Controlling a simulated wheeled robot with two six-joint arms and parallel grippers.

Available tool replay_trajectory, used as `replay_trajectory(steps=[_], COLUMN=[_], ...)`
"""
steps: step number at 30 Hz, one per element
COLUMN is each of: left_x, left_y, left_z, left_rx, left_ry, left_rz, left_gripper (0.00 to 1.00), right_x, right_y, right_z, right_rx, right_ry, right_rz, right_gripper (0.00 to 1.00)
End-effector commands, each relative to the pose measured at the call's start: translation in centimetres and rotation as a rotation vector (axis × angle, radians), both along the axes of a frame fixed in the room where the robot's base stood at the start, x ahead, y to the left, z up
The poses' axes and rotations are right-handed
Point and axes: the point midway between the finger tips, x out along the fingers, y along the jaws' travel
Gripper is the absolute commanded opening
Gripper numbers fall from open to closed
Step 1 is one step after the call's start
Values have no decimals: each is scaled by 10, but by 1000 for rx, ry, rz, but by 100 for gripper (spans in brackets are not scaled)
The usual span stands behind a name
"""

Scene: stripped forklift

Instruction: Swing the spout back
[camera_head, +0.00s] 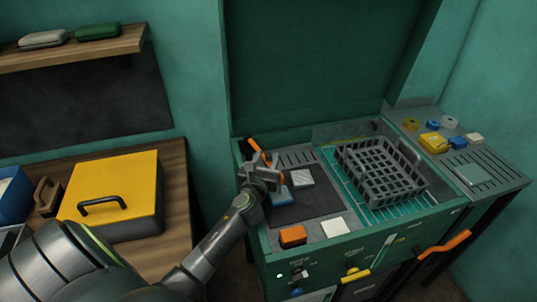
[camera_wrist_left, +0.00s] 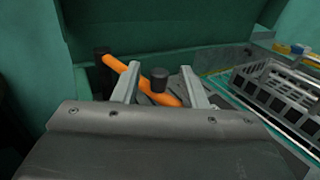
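An orange bar (camera_head: 254,145), which I take for the spout, sits at the back left corner of the green workbench (camera_head: 243,160). In the left wrist view the orange bar (camera_wrist_left: 150,85) runs slantwise from upper left to lower right, with a dark round knob (camera_wrist_left: 159,77) near its middle. My left gripper (camera_head: 262,170) is over the bench's left end, close to the bar. In the left wrist view its two fingers (camera_wrist_left: 162,84) are apart, with the knob and part of the bar showing between them. I cannot tell whether they touch. My right gripper is not in view.
A grey wire basket (camera_head: 380,170) stands on the bench's right half. A yellow-lidded box (camera_head: 115,185) is on the wooden table at left. The raised green lid stands behind.

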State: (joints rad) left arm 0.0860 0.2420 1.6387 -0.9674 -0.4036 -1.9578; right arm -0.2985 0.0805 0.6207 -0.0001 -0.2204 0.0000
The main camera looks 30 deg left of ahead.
Motion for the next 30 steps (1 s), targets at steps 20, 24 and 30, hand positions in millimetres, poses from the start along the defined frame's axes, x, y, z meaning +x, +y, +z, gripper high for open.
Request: replay_trajectory(steps=[20,24,30], left_x=[23,23,23], left_y=[8,8,8], left_z=[0,0,0], left_rx=[0,0,0], left_ry=[0,0,0], left_rz=[-1,0,0], left_gripper=[25,7,0], right_x=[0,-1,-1], right_y=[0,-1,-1], right_z=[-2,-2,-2], right_rx=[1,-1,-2], right_ry=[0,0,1], right_rz=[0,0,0], right_gripper=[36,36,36])
